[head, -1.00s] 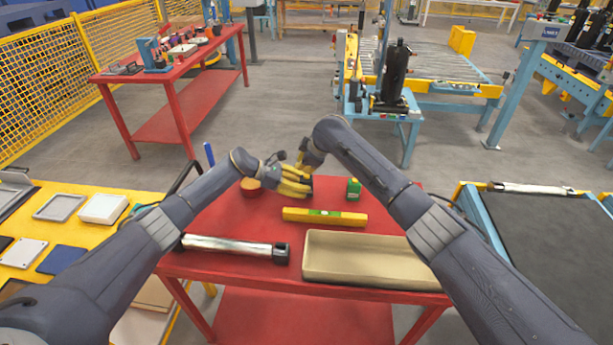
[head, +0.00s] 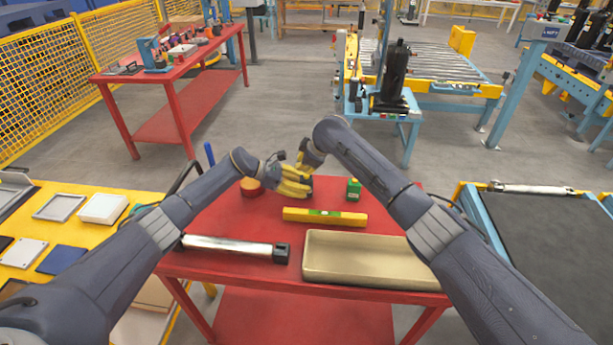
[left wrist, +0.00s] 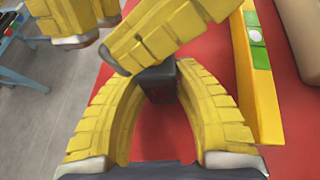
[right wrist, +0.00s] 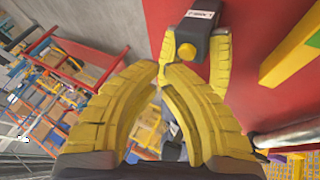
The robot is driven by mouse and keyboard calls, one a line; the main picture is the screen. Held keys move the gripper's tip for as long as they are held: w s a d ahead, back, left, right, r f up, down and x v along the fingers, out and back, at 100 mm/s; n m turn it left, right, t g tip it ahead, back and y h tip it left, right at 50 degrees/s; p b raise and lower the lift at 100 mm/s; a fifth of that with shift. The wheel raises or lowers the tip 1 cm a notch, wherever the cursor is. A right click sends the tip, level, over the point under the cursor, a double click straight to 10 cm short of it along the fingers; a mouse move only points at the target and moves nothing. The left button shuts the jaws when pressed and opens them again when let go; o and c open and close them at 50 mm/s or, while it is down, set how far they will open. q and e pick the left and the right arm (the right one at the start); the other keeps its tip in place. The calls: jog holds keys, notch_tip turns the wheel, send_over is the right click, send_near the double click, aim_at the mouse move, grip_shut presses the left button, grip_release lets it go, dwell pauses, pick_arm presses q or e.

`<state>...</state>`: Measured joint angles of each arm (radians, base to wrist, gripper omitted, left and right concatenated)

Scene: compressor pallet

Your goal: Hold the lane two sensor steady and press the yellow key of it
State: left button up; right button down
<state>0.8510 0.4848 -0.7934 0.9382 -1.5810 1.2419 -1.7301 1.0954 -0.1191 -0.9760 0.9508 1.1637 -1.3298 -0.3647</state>
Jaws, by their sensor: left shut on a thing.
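The lane two sensor is a small dark box with a white label (right wrist: 198,20) and a yellow key (right wrist: 186,50) in the right wrist view. Its dark body shows between my left fingers in the left wrist view (left wrist: 158,82). My left gripper (left wrist: 160,72) is shut on the sensor just above the red table. My right gripper (right wrist: 162,72) has its fingertips together, with nothing between them, close to the yellow key. I cannot tell whether they touch it. In the head view the arms and left fingers mostly hide the sensor.
A yellow bench stands left, a dark conveyor right.

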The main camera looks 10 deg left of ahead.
jog(key=shift+f, duration=0.85)
dwell(2.1)
jog(key=shift+r, duration=0.9)
jog(key=shift+r, duration=2.5)
pick_arm(q)
jog(key=o, duration=0.9)
